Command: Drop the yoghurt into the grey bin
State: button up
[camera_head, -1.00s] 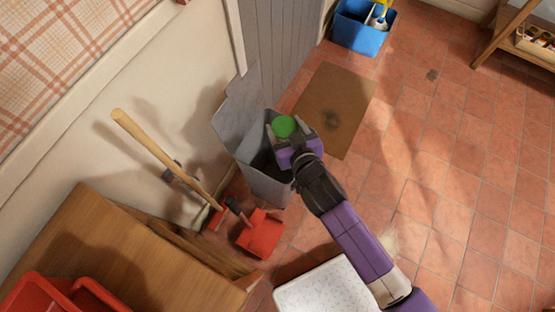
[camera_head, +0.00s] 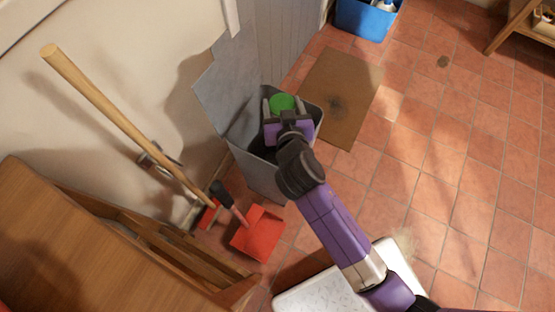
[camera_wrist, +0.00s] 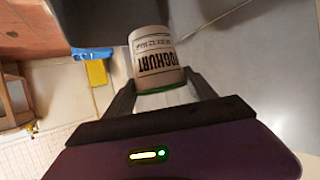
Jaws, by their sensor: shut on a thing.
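The yoghurt (camera_wrist: 155,60) is a white pot with dark lettering and a green lid. In the head view its green lid (camera_head: 282,102) shows between my fingers. My gripper (camera_head: 285,110) is shut on the yoghurt and holds it over the open mouth of the grey bin (camera_head: 262,180). The wrist view shows the pot between both fingertips of my gripper (camera_wrist: 160,90). The bin's lid (camera_head: 228,85) stands open against the wall side. How deep the pot sits relative to the bin's rim is hard to tell.
A red dustpan (camera_head: 258,232) and a wooden-handled broom (camera_head: 120,122) are left of the bin. A wooden table (camera_head: 60,240) is at lower left, a white speckled surface (camera_head: 320,292) below my arm.

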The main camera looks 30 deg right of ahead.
jog(key=shift+f+b, duration=1.9)
jog(key=shift+f, duration=0.65)
jog(key=o, duration=1.6)
jog(key=p+v, duration=0.1)
jog(key=v, duration=0.6)
jog(key=shift+s+r, duration=0.2)
jog(key=shift+s, duration=0.15)
jog(key=shift+a, duration=0.1)
